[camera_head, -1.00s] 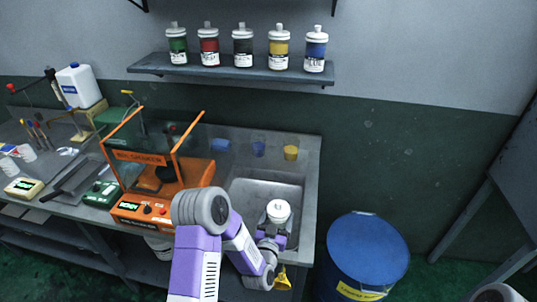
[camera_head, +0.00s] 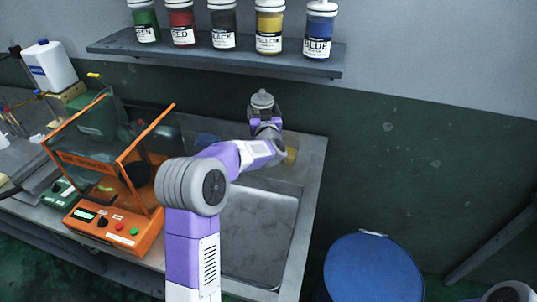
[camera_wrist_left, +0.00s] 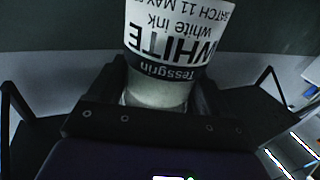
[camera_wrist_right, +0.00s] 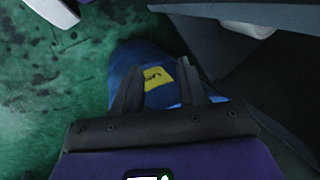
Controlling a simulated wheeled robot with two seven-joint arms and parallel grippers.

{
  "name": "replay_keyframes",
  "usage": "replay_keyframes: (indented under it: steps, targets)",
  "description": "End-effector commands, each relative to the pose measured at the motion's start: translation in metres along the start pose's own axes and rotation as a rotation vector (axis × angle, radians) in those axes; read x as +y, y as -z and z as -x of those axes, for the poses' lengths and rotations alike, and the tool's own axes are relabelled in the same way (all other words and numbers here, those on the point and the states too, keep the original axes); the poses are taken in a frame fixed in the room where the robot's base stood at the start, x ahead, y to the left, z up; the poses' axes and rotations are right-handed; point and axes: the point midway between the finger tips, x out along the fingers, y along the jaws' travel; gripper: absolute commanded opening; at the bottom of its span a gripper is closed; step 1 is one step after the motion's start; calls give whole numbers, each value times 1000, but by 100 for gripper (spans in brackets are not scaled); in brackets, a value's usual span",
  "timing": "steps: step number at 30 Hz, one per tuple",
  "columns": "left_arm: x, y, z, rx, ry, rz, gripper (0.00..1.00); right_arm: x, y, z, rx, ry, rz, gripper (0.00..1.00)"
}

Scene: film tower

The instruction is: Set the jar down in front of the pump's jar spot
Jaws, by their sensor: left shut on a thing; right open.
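A jar with a white lid (camera_head: 262,99) is held up in front of the green wall, below the shelf and over the back of the sink counter. In the left wrist view the jar (camera_wrist_left: 165,50) shows a label reading "WHITE white ink", upside down in the picture. My left gripper (camera_head: 265,122) is shut around the jar. My right gripper (camera_wrist_right: 158,88) is open and empty, with a blue drum (camera_wrist_right: 150,58) showing beyond its fingers. I cannot make out the pump's jar spot.
The wall shelf (camera_head: 215,57) holds several ink jars above my left gripper. An orange-framed machine (camera_head: 120,225) stands left of the sink (camera_head: 258,230). A yellow cup (camera_head: 291,156) is at the counter's back. A blue drum (camera_head: 370,268) stands to the right.

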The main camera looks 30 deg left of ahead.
Motion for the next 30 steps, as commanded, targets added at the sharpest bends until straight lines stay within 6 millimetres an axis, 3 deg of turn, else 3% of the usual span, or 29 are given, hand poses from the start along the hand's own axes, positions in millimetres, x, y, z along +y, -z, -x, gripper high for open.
replay_keyframes:
  steps: [12,16,23,30]
  targets:
    - [0,-107,1,-1,0,-2,31,11,1,-29,0,0,0,43]
    - [0,-126,1,1,0,-1,31,12,1,-33,0,0,0,43]
    - [0,-139,1,2,0,-1,31,14,2,-36,0,0,0,43]
    - [0,-170,1,2,0,0,31,16,2,-44,0,0,0,43]
